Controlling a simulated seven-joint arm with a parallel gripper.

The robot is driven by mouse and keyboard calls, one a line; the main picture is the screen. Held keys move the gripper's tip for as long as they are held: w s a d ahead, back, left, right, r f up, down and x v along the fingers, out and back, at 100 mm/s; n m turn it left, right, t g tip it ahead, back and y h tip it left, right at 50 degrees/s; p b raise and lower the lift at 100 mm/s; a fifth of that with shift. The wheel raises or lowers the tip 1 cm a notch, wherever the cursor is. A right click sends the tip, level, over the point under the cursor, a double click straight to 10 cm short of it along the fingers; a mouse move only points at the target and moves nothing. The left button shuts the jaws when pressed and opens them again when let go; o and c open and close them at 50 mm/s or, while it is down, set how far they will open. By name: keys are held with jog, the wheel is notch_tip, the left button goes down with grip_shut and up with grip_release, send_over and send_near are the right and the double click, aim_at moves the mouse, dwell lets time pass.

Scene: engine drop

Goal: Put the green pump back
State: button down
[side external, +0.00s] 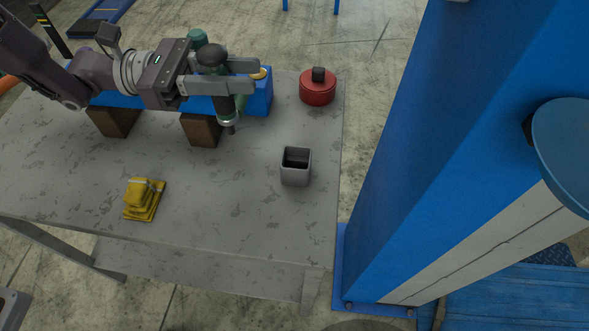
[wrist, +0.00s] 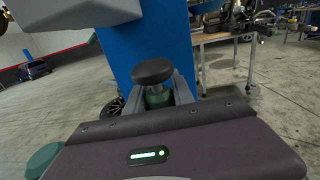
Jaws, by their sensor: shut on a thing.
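My gripper (side external: 240,77) is shut on the green pump (side external: 226,106), which has a dark round cap and a narrow lower tip. The pump hangs roughly upright, in front of the blue engine block (side external: 259,94) in the side view. I cannot tell whether the tip touches anything. The blue block rests on brown wooden supports (side external: 202,130) and is partly hidden by my arm. In the wrist view the pump's dark cap (wrist: 153,71) and green body (wrist: 157,97) show between the fingers. A gold ring (side external: 260,73) shows by the block's right end.
Another green rounded part (side external: 197,38) stands behind my gripper. A red round can (side external: 317,88) is at the back right of the table, a grey open box (side external: 296,174) at the right. A yellow folded cloth (side external: 143,198) lies front left. A blue column (side external: 430,130) stands beyond the table.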

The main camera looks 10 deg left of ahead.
jog(key=d+n+t+y, duration=0.1)
jog(key=d+n+t, duration=0.35)
jog(key=d, duration=0.65)
jog(key=shift+m+t, duration=0.35)
jog(key=shift+t, duration=0.3)
jog(key=f, duration=1)
jog(key=shift+w+d+f, duration=0.2)
jog(key=shift+w+f, duration=0.05)
jog(key=shift+w, duration=0.05)
jog(key=shift+f, duration=0.15)
jog(key=c, duration=1.1)
grip_release()
jog(key=v, duration=1.2)
jog(key=shift+r, duration=0.3)
